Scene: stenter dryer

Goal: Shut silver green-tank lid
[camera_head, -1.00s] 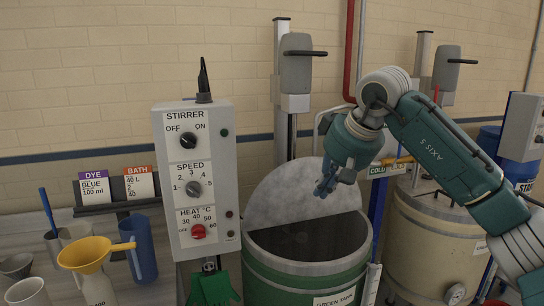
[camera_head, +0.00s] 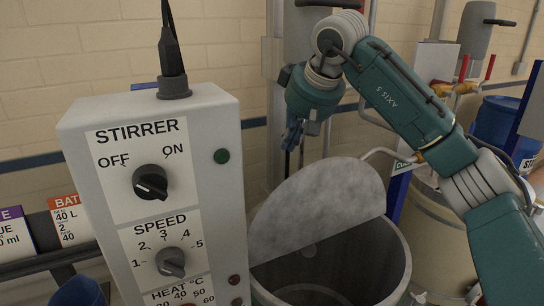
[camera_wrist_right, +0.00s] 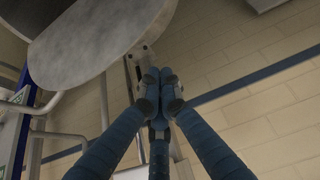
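The silver lid (camera_head: 318,207) of the green tank stands raised, a grey half-disc tilted up at the back of the tank's mouth. The green tank (camera_head: 397,275) shows its round rim and open, dark inside in front of the lid; most of its body is cut off by the picture's lower edge. My right gripper (camera_head: 292,148) hangs above and apparently behind the lid's top edge, apart from it. In the right wrist view, its blue fingers (camera_wrist_right: 160,88) come together at the tips with nothing between them, and the lid (camera_wrist_right: 105,40) is at upper left. My left gripper is out of view.
A stirrer control box (camera_head: 210,180) with knobs stands close at left. A grey post (camera_head: 276,110) stands behind the tank. A beige tank (camera_head: 425,235) and a blue barrel (camera_head: 500,125) are at right.

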